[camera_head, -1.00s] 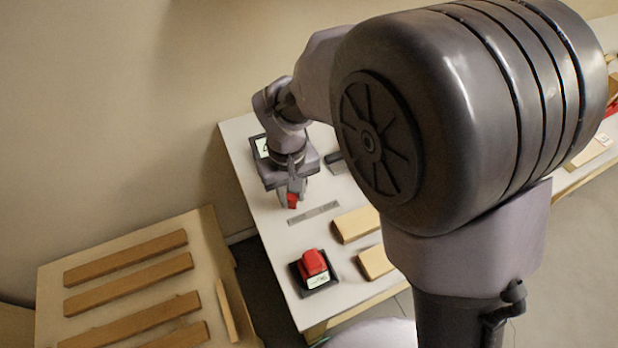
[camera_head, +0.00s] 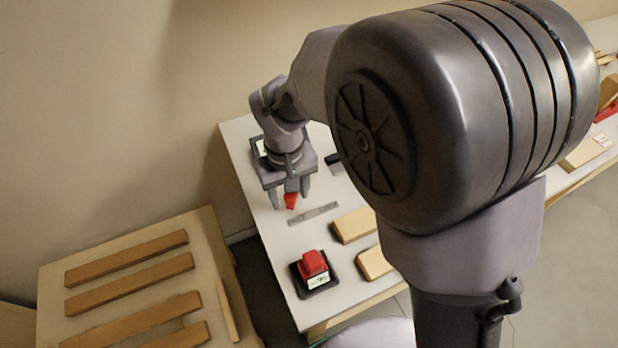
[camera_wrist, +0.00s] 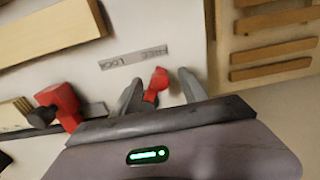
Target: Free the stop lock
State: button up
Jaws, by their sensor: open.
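A small red lever (camera_head: 290,201) stands at the far end of the white bench. In the wrist view the red lever (camera_wrist: 158,82) sits beside a grey plate (camera_wrist: 134,57) whose lettering appears to read FREE and LOCK. The plate (camera_head: 313,214) also shows in the head view. My gripper (camera_head: 291,197) is open over the lever, one finger on each side. In the wrist view my gripper (camera_wrist: 162,76) shows gaps beside the lever, which it does not grip. The lever's base is partly hidden by my gripper.
A red block on a black base (camera_head: 316,285) stands at the bench's near corner. Pale wooden blocks (camera_head: 355,224) lie right of the plate. A red and black part on a rail (camera_wrist: 60,103) lies left of my gripper. A slatted wooden table (camera_head: 215,262) stands at left.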

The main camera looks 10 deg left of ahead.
notch_tip(320, 180, up, 9)
jog(key=p, duration=0.7)
jog(key=shift+f, duration=0.25)
jog(key=d+r+m+t+y+b, duration=0.15)
jog(key=d+r+m, duration=0.25)
jog(key=d+r, duration=0.5)
jog(key=s+d+r+m+t+b, duration=0.2)
jog(key=s+d+m+t+b, duration=0.1)
jog(key=s+d+m, duration=0.4)
jog(key=s+d+t, duration=0.1)
jog(key=s+d, duration=0.2)
jog(key=d, duration=0.4)
jog(key=shift+s+r+m+b, duration=0.3)
jog(key=shift+r+m, duration=0.1)
